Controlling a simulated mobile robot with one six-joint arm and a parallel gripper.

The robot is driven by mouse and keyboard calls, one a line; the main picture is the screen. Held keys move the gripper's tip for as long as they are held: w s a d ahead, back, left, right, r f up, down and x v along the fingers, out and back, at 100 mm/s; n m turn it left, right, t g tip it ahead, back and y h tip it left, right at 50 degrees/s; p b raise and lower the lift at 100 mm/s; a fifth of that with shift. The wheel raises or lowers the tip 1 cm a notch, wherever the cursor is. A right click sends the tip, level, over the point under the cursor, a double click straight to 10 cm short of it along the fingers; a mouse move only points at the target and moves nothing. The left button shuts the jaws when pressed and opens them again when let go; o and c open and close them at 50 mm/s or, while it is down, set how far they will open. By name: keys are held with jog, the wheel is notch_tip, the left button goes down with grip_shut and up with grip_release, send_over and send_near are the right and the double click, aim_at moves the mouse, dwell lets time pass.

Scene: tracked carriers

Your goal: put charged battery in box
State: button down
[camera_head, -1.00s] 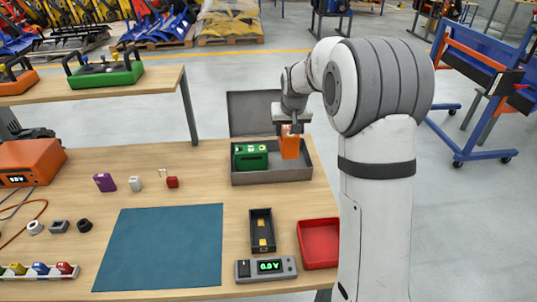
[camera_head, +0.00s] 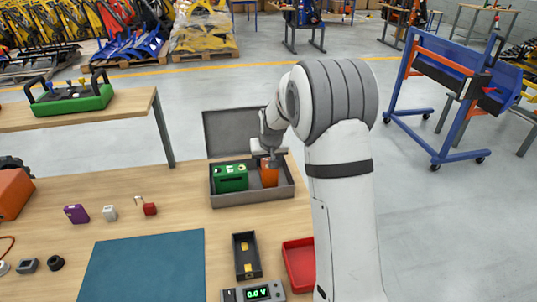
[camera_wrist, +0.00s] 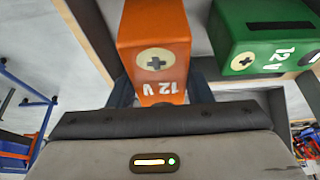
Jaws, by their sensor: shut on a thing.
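An orange battery (camera_head: 268,173) is upright in my gripper (camera_head: 267,160), at the right side of the open grey box (camera_head: 252,198). A green battery (camera_head: 230,178) stands in the left part of the box, also marked "12 V" in the wrist view (camera_wrist: 265,40).
The box lid (camera_head: 235,132) stands open at the back. In front are a dark tray (camera_head: 246,262), a meter reading 0.0 V (camera_head: 252,293), a red tray (camera_head: 300,262) and a blue-green mat (camera_head: 145,265). Small blocks, including a purple one (camera_head: 76,213), lie left.

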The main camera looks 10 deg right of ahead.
jog(key=shift+f, duration=1)
jog(key=shift+f, duration=0.15)
jog(key=c, duration=0.7)
grip_release()
